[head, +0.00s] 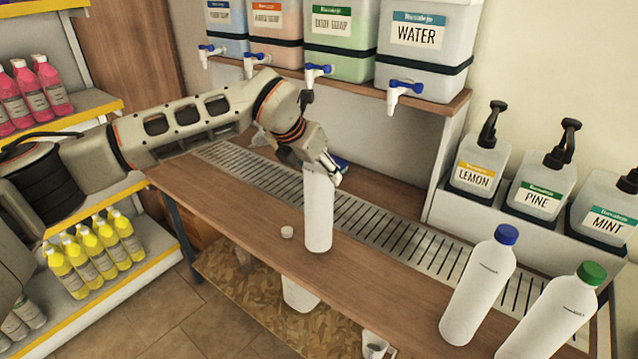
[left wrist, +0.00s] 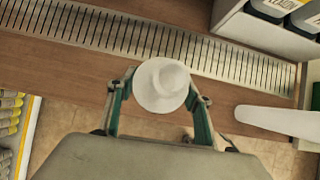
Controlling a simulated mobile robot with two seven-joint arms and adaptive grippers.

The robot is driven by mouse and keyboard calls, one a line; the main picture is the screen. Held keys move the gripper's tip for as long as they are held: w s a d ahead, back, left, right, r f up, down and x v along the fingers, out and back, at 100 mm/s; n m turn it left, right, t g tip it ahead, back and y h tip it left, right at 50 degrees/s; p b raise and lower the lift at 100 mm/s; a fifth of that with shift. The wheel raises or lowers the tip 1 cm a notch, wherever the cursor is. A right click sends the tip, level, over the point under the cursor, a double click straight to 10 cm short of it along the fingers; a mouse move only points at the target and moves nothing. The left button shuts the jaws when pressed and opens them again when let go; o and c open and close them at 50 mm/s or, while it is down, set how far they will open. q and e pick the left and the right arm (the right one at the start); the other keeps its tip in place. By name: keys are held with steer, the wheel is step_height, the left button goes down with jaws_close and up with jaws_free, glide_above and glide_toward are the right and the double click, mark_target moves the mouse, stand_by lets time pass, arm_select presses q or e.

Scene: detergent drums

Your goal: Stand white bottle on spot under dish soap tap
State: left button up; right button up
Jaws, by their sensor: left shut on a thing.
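The white bottle (head: 318,215) is upright over the wooden counter, in front of the drain grate (head: 375,232). I cannot tell whether its base touches the wood. My left gripper (head: 322,168) is shut on its top, which hides the neck in the head view. In the left wrist view the bottle (left wrist: 160,88) shows from above between the two fingers (left wrist: 160,100). The dish soap drum (head: 342,38) is green, on the shelf behind, and its blue-handled tap (head: 316,74) hangs over the grate side. No marked spot is clear. My right gripper is not in view.
A blue-capped bottle (head: 478,285) and a green-capped bottle (head: 555,315) stand at the right. The water drum (head: 428,45) is beside the dish soap drum. Pump bottles (head: 478,168) stand back right.

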mark_target(319, 198)
arm_select(q)
steer(key=shift+f, duration=1.9)
steer(key=o, duration=1.1)
